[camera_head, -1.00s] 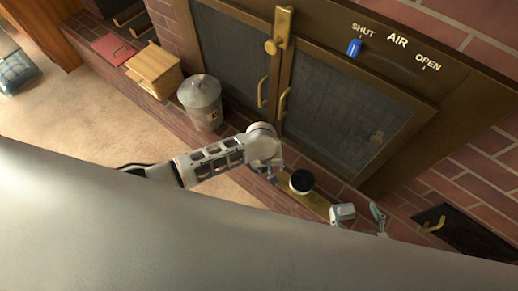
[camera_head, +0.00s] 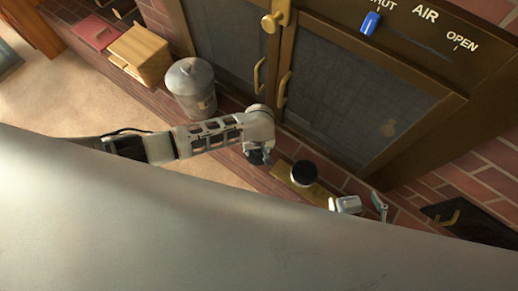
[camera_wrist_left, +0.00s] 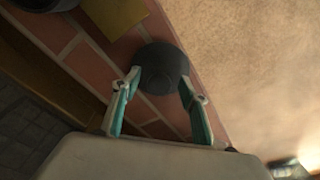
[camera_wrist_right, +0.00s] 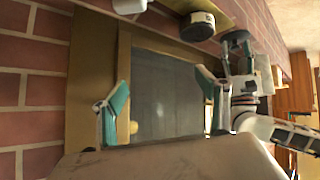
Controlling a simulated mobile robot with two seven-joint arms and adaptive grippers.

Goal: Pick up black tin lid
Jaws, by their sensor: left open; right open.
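The black tin lid (camera_wrist_left: 163,66) is a dark round disc at the edge of the brick hearth in the left wrist view. My left gripper (camera_wrist_left: 162,84) is open, with its teal fingertips at either side of the lid's near part; I cannot tell whether they touch it. In the head view the left gripper (camera_head: 258,150) is over the hearth's front edge, mostly hiding the lid. The lid also shows beside it in the right wrist view (camera_wrist_right: 238,40). My right gripper (camera_wrist_right: 158,98) is open and empty, facing the dark glass door.
An open black tin (camera_head: 304,172) stands on a brass-coloured plate (camera_head: 313,194) right of the left gripper. A white object (camera_head: 346,204) is further right. A lidded grey bin (camera_head: 191,88) and wooden box (camera_head: 142,55) stand left. The stove doors (camera_head: 362,100) rise behind.

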